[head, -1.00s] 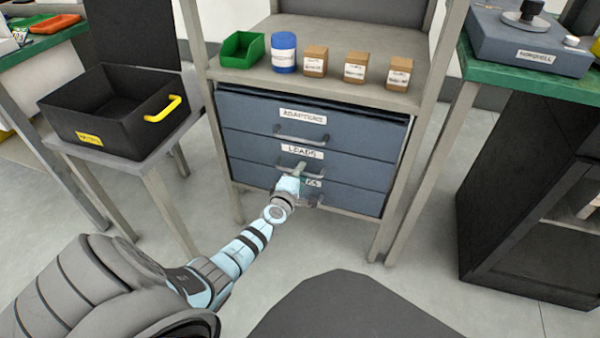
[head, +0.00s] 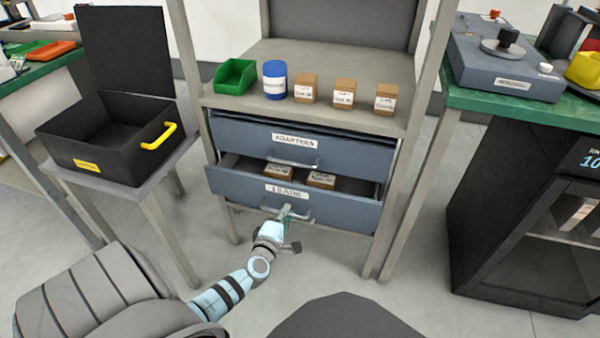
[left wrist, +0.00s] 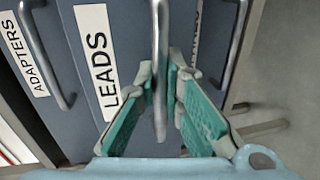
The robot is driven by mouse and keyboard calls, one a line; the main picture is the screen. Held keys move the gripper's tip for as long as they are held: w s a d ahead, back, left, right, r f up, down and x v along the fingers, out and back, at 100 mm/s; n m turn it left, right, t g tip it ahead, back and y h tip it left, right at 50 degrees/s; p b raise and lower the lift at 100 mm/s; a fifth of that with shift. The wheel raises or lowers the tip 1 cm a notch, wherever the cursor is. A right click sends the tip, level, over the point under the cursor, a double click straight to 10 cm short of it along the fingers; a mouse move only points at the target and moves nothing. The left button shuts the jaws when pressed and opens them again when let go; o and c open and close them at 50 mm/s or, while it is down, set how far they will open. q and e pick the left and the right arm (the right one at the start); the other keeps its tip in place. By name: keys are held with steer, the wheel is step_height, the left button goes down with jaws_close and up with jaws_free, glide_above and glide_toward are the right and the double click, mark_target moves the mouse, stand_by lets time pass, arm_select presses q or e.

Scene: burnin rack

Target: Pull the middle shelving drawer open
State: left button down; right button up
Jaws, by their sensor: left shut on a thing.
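The middle drawer (head: 235,189), labelled LEADS, stands pulled out of the shelving unit, with small brown boxes (head: 321,179) showing inside. Its bar handle (left wrist: 160,60) runs between the green finger pads in the left wrist view. My left gripper (head: 287,213) is shut on this handle in front of the drawer. The top drawer (head: 235,131), labelled ADAPTERS, looks shut. The bottom drawer is mostly hidden behind the pulled-out one. My right gripper is not in view.
A green bin (head: 235,77), a blue-lidded jar (head: 274,80) and brown boxes (head: 344,93) stand on the shelf above. A black open box (head: 105,140) sits on a side stand at left. A black cabinet (head: 490,220) stands at right. Grey floor lies clear before the drawer.

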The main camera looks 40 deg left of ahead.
arm_select(q)
steer(key=f+p+v, duration=0.1)
steer(key=f+v, duration=0.1)
steer(key=v, duration=1.1)
steer(key=shift+s+f+p, duration=0.3)
steer(key=shift+s+f, duration=0.05)
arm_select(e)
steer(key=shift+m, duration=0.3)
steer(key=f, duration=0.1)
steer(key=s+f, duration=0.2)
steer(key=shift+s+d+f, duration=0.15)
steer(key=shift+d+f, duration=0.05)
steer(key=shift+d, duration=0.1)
arm_select(q)
steer(key=shift+d, duration=0.1)
steer(key=c, duration=1.7)
jaws_free()
steer(key=v, duration=1.2)
